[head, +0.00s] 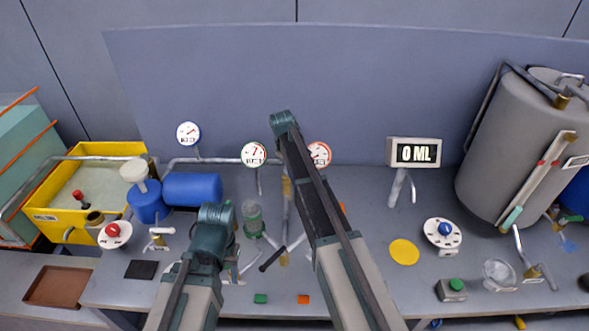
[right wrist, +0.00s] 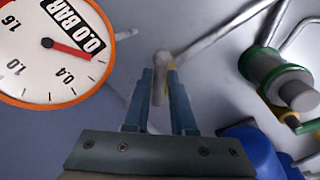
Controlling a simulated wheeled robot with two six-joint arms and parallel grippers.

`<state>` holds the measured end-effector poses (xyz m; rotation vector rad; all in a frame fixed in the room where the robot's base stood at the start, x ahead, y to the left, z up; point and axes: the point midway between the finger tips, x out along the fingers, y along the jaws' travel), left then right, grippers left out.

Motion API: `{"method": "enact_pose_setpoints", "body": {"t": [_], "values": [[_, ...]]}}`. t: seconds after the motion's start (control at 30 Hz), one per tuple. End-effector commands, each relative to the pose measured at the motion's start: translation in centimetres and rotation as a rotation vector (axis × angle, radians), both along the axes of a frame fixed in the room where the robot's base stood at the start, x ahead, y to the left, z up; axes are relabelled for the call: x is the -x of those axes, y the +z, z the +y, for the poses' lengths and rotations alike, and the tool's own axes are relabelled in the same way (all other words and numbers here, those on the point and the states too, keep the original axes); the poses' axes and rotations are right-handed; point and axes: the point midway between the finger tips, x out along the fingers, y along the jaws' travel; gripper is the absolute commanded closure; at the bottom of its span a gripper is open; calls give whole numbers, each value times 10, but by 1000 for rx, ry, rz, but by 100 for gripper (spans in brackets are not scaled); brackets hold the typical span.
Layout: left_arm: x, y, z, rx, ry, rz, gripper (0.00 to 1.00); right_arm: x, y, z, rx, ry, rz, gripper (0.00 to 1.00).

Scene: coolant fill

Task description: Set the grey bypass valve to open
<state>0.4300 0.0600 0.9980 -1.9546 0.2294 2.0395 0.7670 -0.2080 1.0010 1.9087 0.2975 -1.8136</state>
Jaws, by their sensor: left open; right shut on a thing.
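The bypass valve's grey lever (right wrist: 160,88) shows in the right wrist view, with a bit of its brass body behind it. My right gripper (right wrist: 160,90) is shut on this lever, one finger on each side. The lever's tip points toward the camera; I cannot tell its setting. In the head view the brass valve body (head: 286,188) shows beside my right arm, which hides the right gripper and the lever. My left gripper (head: 230,262) is open and low, left of the black-handled valve (head: 272,259), apart from the bypass valve.
An orange-rimmed gauge (right wrist: 52,45) reading 0.0 BAR is close to my right gripper. A green-flanged fitting (right wrist: 275,78) and a blue cylinder (right wrist: 252,150) are on the other side. Blue tanks (head: 192,189) stand left on the bench. The bench around the yellow disc (head: 404,252) is fairly clear.

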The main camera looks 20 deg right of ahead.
Motion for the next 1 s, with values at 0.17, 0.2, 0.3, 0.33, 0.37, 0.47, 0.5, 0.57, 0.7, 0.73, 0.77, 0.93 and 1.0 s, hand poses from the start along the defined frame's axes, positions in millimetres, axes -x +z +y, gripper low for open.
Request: {"method": "enact_pose_setpoints", "body": {"t": [0.17, 0.2, 0.3, 0.33, 0.37, 0.47, 0.5, 0.57, 0.7, 0.73, 0.77, 0.93, 1.0], "values": [[0, 0, 0, 0, 0, 0, 50, 1, 0, 7, 0, -165, 1, 100], [0, 0, 0, 0, 0, 0, 50, 1, 0, 9, 1, -203, 1, 100], [0, 0, 0, 0, 0, 0, 50, 1, 0, 12, 0, -297, 1, 100], [0, 0, 0, 0, 0, 0, 50, 2, 0, 13, 0, -326, 2, 100], [0, 0, 0, 0, 0, 0, 50, 2, 0, 14, 0, -353, 1, 100], [0, 0, 0, 0, 0, 0, 50, 1, 0, 17, 0, -441, 1, 100], [0, 0, 0, 0, 0, 0, 50, 1, 0, 19, 0, -474, 2, 100], [0, 0, 0, 0, 0, 0, 50, 1, 0, 20, 0, -522, 1, 100], [0, 0, 0, 0, 0, 0, 50, 1, 0, 24, -1, -619, 0, 100], [0, 0, 0, 0, 0, 0, 50, 1, 0, 25, -1, -637, 1, 100], [0, 0, 0, 0, 0, 0, 50, 0, 0, 25, 0, -654, 1, 100], [0, 0, 0, 0, 0, 0, 50, 0, 0, 28, -1, -733, 0, 100], [0, 0, 0, 0, 0, 0, 50, -1, 0, 29, -1, -755, 0, 100]]}}
